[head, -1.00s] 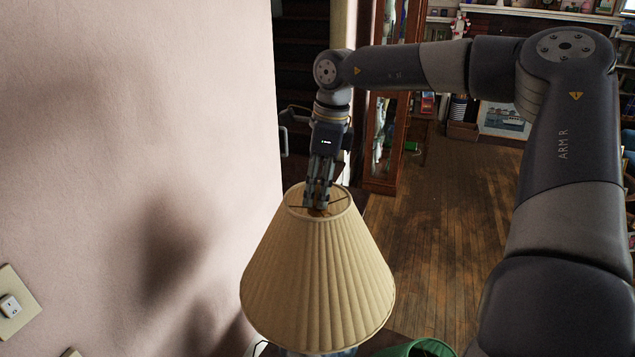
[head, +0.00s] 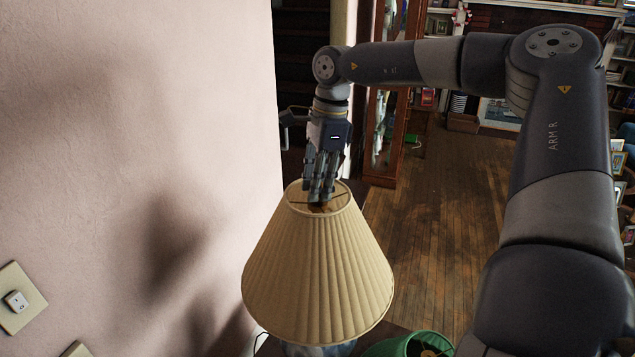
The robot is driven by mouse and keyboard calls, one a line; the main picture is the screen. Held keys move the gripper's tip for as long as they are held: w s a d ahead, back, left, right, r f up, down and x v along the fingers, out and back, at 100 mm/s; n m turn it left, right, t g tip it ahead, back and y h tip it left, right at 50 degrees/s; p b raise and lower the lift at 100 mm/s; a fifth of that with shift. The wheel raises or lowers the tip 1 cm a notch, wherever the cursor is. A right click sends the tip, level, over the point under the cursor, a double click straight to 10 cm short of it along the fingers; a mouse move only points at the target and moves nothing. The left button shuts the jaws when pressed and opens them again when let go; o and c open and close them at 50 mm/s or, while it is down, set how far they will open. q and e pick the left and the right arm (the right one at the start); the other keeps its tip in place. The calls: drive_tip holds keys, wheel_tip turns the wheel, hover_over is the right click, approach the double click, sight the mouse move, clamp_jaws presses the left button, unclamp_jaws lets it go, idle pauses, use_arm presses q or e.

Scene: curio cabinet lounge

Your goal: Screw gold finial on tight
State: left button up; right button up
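The lamp has a pleated cream shade (head: 318,275) with an open top ring and thin crossing wires. My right gripper (head: 319,198) points down into the top opening, its fingertips at the centre where the wires meet. The fingers are close together there. The gold finial cannot be made out; the fingers cover that spot, so I cannot tell whether they are shut on it. The lamp's base shows only a little below the shade. My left gripper is not in the picture.
A pale wall (head: 130,150) with a switch plate (head: 17,298) stands close on the left. A green round object (head: 408,345) sits beside the lamp at the bottom. A glass-fronted wooden cabinet (head: 382,175) stands behind. The wooden floor (head: 440,225) to the right is open.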

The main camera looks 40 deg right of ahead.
clamp_jaws()
drive_tip(key=m+b, duration=0.3)
drive_tip(key=shift+f, duration=0.2)
drive_tip(key=m+b, duration=0.2)
drive_tip(key=m, duration=0.2)
drive_tip(key=shift+t+h, duration=0.4)
drive_tip(key=m+b, duration=0.3)
drive_tip(key=m, duration=0.2)
drive_tip(key=shift+h, duration=0.4)
drive_tip(key=m+b, duration=0.2)
drive_tip(key=m, duration=0.2)
drive_tip(key=shift+h, duration=0.3)
drive_tip(key=m+b, duration=0.1)
drive_tip(key=m, duration=0.1)
drive_tip(key=shift+m, duration=0.4)
drive_tip(key=shift+r+m+h, duration=0.2)
drive_tip(key=shift+m+h, duration=0.1)
drive_tip(key=shift+m, duration=0.8)
drive_tip(key=m, duration=0.3)
drive_tip(key=shift+g, duration=0.3)
drive_tip(key=m, duration=0.5)
drive_tip(key=shift+m+g+h+p, duration=0.3)
drive_tip(key=shift+m+g+p, duration=0.05)
drive_tip(key=shift+m+g, duration=0.05)
